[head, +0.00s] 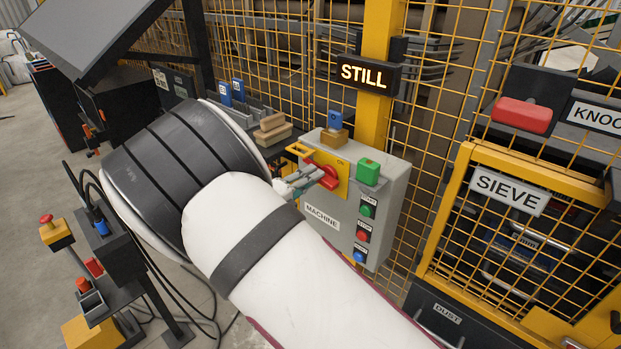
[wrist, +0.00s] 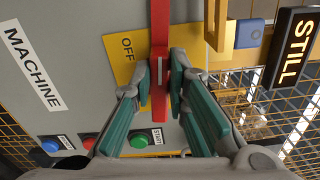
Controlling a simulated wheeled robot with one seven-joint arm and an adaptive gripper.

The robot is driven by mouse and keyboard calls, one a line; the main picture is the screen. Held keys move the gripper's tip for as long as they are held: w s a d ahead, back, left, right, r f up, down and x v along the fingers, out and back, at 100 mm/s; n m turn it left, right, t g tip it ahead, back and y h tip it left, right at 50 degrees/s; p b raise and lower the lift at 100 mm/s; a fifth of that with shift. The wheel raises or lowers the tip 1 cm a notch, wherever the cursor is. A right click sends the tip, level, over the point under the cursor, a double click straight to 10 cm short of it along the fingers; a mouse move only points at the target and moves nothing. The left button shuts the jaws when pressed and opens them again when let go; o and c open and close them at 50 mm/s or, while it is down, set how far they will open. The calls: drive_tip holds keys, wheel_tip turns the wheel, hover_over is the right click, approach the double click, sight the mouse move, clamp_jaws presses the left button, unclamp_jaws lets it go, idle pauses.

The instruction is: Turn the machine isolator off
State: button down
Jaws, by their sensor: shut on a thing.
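The machine isolator is a red handle (head: 322,176) on a yellow plate (head: 342,184), on the front of the grey machine box (head: 392,215). In the wrist view the red handle (wrist: 159,25) runs up and down the picture, across the box's width. The word OFF shows on the yellow plate (wrist: 122,70) beside it. My gripper (wrist: 166,75) is shut on the handle, with one green-padded finger on each side. In the head view my gripper (head: 300,181) reaches the handle from the left, and my arm hides part of it.
Green, red and blue buttons (head: 362,236) sit on the box near my gripper. A lit STILL sign (head: 370,76) hangs above. Yellow mesh fencing (head: 455,100) stands behind.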

drive_tip(key=shift+f+n, duration=0.2)
drive_tip(key=shift+n, duration=0.5)
drive_tip(key=c, duration=1.6)
unclamp_jaws()
drive_tip(key=shift+o, duration=0.2)
drive_tip(key=v, duration=1.2)
drive_tip(key=shift+a, duration=0.1)
